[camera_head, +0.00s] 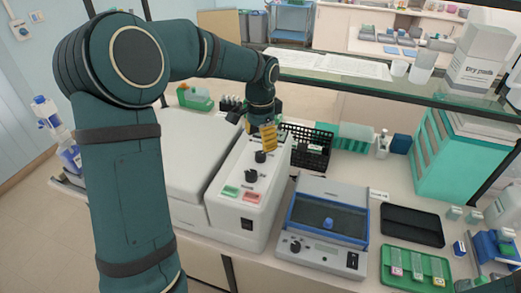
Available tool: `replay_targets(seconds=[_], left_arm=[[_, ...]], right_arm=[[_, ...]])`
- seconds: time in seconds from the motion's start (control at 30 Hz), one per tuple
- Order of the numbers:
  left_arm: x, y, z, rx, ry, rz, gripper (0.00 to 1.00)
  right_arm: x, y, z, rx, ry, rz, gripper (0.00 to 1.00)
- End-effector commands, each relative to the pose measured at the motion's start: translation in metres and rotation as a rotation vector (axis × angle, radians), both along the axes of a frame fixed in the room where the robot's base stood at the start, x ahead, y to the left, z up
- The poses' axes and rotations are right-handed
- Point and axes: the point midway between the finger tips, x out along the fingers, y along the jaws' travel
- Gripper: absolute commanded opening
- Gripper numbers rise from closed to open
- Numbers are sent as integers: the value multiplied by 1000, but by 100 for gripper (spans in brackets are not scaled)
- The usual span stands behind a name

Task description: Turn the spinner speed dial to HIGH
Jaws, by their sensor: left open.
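The spinner (235,215) is a white machine on the bench, left of the middle. Its sloped panel carries black dials, one farther back (260,157) and one nearer (251,176), with a green button (231,191) and a red button (252,195) below. The dial markings are too small to read. My left gripper (268,142), with yellow fingers, points down over the back of the panel, just beyond the farther dial. It is open, and I see nothing in it. Whether it touches the panel cannot be told. My right gripper is out of view.
A blue-lidded device (325,262) stands right of the spinner. A black basket (310,160) stands behind it. A black tray (412,226) and a green slide tray (390,278) lie to the right. A glass shelf (400,91) spans above the bench's back.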

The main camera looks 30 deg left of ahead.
Motion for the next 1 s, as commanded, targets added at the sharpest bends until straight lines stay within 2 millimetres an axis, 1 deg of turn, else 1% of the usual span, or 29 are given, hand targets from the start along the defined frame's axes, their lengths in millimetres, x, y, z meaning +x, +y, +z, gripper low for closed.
replay_targets(seconds=[0.03,0.13,0.2,0.33,0.5,1.0], left_arm=[[1,0,11,1,-5,0,66],[1,0,29,0,-4,0,66],[1,0,39,1,-2,-1,66],[0,0,51,0,0,-1,66],[0,0,57,0,1,0,66],[0,0,57,0,1,0,66]], right_arm=[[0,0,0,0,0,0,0],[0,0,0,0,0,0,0],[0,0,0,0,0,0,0],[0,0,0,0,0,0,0],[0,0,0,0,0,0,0],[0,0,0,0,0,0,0]])
